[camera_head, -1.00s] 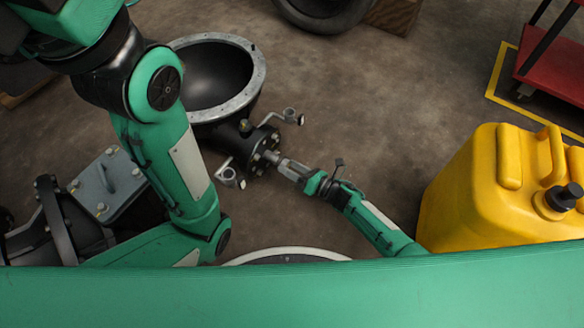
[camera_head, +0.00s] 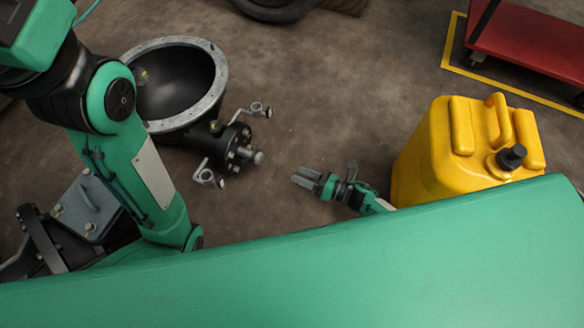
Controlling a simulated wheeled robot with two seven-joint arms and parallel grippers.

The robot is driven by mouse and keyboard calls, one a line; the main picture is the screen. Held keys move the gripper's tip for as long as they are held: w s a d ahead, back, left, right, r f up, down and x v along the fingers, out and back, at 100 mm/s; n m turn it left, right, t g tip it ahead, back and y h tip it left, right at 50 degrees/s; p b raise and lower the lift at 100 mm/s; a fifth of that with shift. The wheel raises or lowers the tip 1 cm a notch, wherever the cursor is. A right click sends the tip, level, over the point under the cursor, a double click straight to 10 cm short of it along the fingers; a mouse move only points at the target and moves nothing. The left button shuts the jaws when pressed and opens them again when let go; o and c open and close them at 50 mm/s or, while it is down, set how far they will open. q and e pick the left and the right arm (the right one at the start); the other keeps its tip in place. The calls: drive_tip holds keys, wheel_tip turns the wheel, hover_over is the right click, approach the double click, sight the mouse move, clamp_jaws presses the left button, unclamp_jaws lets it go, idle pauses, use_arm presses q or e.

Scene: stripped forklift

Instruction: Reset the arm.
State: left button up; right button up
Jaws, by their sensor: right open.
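My right gripper (camera_head: 306,179) is open and empty over the bare floor. It points left, toward the flanged end of a black bowl-shaped metal housing (camera_head: 214,92), with a clear gap between them. My right arm is mostly hidden behind the green body panel at the bottom of the view. My left arm (camera_head: 125,150) comes in from the upper left and hangs down at the left side. The left gripper is out of view.
A yellow jerrycan (camera_head: 425,165) stands close to the right of my right arm. A red cart (camera_head: 530,45) is at the upper right by yellow floor tape. A tyre (camera_head: 275,8) lies at the top. A grey-lidded black metal part (camera_head: 88,205) is at the left. Open floor lies in the middle.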

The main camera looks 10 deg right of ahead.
drive_tip(key=shift+s+d, duration=0.1)
drive_tip(key=shift+d, duration=0.15)
idle(0.3)
